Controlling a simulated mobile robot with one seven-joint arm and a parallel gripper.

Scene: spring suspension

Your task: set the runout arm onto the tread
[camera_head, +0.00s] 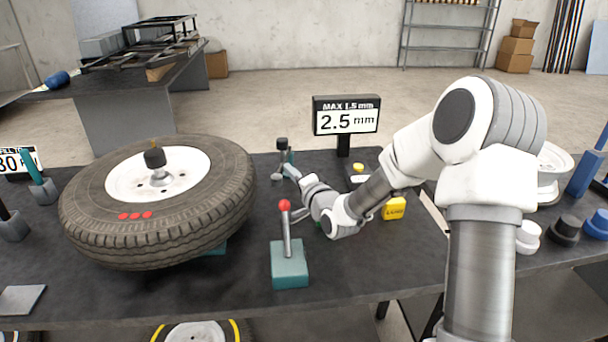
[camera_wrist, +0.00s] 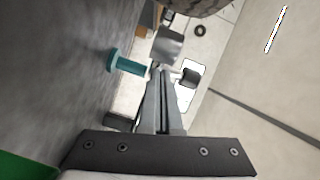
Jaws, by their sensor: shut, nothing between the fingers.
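The tire (camera_head: 160,225) lies tilted around a white wheel on a stand at the left of the bench in the head view. Its tread faces outward. A small teal upright with a dark top (camera_head: 282,145), which looks like the runout arm, stands right of the tire behind my gripper (camera_head: 291,172). The wrist view shows my gripper (camera_wrist: 160,76) with its fingers together and nothing between them. A teal peg (camera_wrist: 127,65) and a grey block (camera_wrist: 168,46) show near the fingertips. The tire's dark edge (camera_wrist: 190,6) shows at the top. Contact with the upright cannot be told.
A teal box with a red-knobbed lever (camera_head: 289,262) stands in front of my gripper. A display (camera_head: 346,118) reads 2.5 mm under "MAX 1.5 mm". A yellow block (camera_head: 394,208) lies right of my wrist. The bench front (camera_head: 230,300) is mostly clear.

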